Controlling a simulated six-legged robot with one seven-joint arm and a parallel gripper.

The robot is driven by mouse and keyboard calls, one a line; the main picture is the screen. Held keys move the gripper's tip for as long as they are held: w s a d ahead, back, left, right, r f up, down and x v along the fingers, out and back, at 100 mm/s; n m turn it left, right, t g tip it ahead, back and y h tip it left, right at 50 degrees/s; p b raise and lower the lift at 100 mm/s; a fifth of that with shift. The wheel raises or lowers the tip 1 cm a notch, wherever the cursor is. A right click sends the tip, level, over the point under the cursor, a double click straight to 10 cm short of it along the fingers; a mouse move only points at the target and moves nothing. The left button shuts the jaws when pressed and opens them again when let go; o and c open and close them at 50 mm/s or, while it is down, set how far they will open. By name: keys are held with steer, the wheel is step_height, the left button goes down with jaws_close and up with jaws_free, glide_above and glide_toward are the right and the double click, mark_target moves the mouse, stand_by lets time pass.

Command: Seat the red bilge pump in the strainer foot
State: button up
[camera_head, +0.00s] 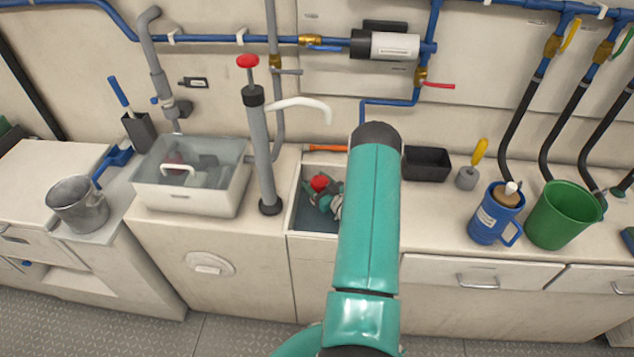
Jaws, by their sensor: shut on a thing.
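The red bilge pump (319,183) shows as a small red top inside the open well (296,213) in the counter. My gripper (323,197), teal and grey, is down in the well around the red pump and is shut on it. The fingertips are too small to make out, and my large teal arm link covers the right part of the well. I cannot make out the strainer foot. Whether the pump's lower end touches anything is hidden.
A tall grey hand pump (259,150) with a red knob and white spout stands left of the well. A black tray (427,165), blue jug (487,222) and green bucket (562,215) stand to the right.

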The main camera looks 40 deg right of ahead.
steer(key=shift+f, duration=0.1)
steer(key=o, duration=1.3)
steer(key=shift+o, duration=0.2)
steer(key=shift+f, duration=0.1)
